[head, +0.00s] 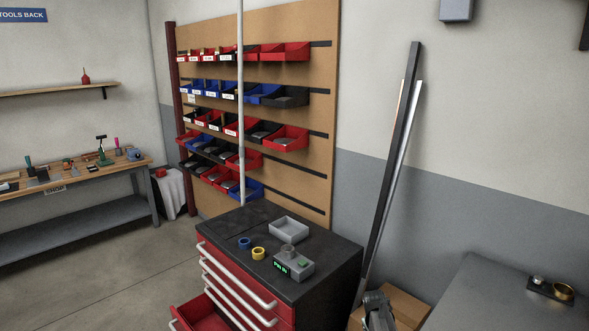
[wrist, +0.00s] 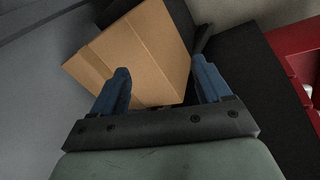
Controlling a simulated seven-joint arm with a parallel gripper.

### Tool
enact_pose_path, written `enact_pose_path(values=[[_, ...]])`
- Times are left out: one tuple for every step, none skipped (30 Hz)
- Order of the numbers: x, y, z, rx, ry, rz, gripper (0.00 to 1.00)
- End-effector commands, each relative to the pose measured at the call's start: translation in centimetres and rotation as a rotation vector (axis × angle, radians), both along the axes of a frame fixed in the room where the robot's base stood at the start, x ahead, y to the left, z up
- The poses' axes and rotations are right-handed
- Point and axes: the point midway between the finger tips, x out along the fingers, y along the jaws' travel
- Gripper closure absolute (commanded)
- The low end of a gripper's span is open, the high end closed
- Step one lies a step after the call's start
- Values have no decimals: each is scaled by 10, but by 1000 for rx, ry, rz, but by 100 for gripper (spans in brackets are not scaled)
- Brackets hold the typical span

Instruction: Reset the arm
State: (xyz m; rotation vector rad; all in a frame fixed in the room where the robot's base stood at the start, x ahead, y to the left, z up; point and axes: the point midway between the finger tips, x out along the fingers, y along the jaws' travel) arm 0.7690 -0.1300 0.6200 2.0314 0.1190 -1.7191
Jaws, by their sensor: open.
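My gripper (wrist: 160,70) shows in the wrist view with its two blue fingers wide apart and nothing between them. Beyond the fingertips is a brown cardboard box (wrist: 145,50); I cannot tell how far away it is. In the head view the same box (head: 408,308) sits at the bottom, right of the tool cabinet (head: 335,247). A dark grey part in front of the box there seems to be mine, but the fingers cannot be made out.
The cabinet top holds a grey tray (head: 289,230), a small device with a green display (head: 293,265), and blue (head: 245,243) and yellow (head: 258,254) tape rolls. A lower red drawer (head: 203,314) stands open. Long bars (head: 398,160) lean against the wall. A grey table (head: 490,295) is at right.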

Motion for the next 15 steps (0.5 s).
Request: enact_pose_path(values=[[-13,17,-21,40,24,0,23],[-20,26,-32,61,36,-3,23],[-31,36,-46,89,54,-8,23],[-40,44,-56,107,69,-14,23],[-49,50,-65,123,83,-20,23],[-63,58,-77,141,104,-31,23],[-75,63,-85,153,120,-41,23],[-87,67,-93,162,136,-50,23],[-103,72,-103,172,159,-65,23],[-116,75,-110,178,177,-78,23],[-129,77,-117,182,196,-90,23],[-147,81,-125,187,220,-106,23],[-160,83,-131,190,239,-119,23],[-173,85,-137,192,257,-131,23],[-191,89,-144,195,281,-148,23]])
